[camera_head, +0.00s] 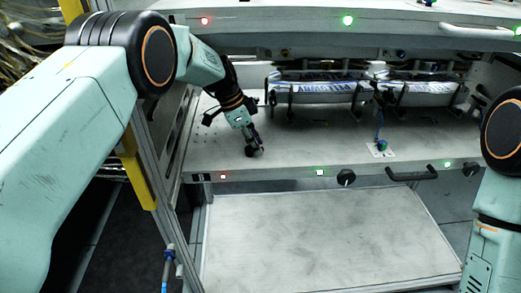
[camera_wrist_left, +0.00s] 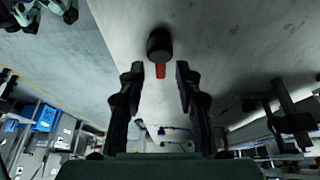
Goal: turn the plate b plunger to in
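A black knob (camera_wrist_left: 159,43) with a red part (camera_wrist_left: 160,71) stands out from the grey panel in the left wrist view. I take it for a plunger; no plate letter is readable. In the head view the dark knob (camera_head: 249,151) is at the tip of my left gripper (camera_head: 254,141), partly covered by it. In the wrist view my left gripper (camera_wrist_left: 159,77) has its fingers spread, with the red part around the level of the fingertips and the black knob beyond them. Contact cannot be told. My right gripper is out of view.
A green-topped piece (camera_head: 381,145) stands on a white label further right. Two silver rolls (camera_head: 318,86) (camera_head: 420,88) sit in holders behind. Knobs (camera_head: 346,178) and a black handle (camera_head: 412,174) line the front edge. A pale, empty board (camera_head: 325,240) lies below.

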